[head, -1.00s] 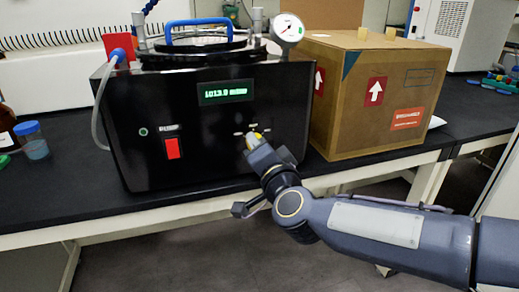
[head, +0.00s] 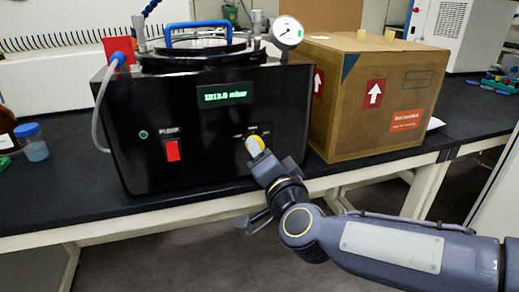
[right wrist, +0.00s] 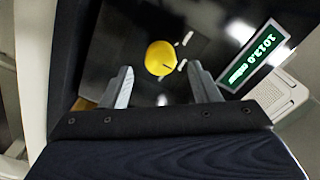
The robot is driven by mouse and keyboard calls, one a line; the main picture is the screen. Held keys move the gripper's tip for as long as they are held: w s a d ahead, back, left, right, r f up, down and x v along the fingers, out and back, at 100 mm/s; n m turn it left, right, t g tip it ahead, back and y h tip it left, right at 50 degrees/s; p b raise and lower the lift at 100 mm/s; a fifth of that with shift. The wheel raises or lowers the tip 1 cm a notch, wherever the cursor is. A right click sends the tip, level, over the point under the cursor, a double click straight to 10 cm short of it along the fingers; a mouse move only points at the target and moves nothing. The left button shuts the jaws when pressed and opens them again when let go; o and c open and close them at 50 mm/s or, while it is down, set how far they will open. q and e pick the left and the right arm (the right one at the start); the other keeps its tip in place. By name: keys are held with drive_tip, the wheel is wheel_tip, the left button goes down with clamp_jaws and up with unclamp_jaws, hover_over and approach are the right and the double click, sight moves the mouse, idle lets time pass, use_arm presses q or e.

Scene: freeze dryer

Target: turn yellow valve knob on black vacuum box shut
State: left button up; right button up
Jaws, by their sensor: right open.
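The black vacuum box (head: 215,110) stands on the dark bench. Its round yellow valve knob (right wrist: 160,58) shows whole in the right wrist view, with a short dark mark on its face. In the head view the knob (head: 260,140) is partly hidden behind my fingertip. My right gripper (right wrist: 159,72) is open, with one finger on each side of the knob's near edge. The knob lies just beyond the fingertips, and I see no finger touching it. My left gripper is not in view.
The box has a lit green display (head: 225,95), a red pump switch (head: 172,150) and a round gauge (head: 288,30). A cardboard box (head: 365,95) stands close on its right. A blue-capped jar (head: 33,143) is at the left.

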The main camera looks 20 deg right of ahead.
drive_tip(key=s+p, duration=0.1)
drive_tip(key=s, duration=0.4)
idle(0.3)
drive_tip(key=s+d+f+n+g+y, duration=0.4)
drive_tip(key=s+f+n+g, duration=0.65)
drive_tip(key=s+f, duration=0.75)
wheel_tip(320, 180, up, 27)
drive_tip(key=s+d+m+g+p, duration=0.1)
drive_tip(key=g+p, duration=0.1)
drive_tip(key=p, duration=2.5)
drive_tip(key=shift+s+d+h, duration=0.2)
drive_tip(key=shift+d+h, duration=0.1)
drive_tip(key=shift+h, duration=0.1)
drive_tip(key=shift+f, duration=0.1)
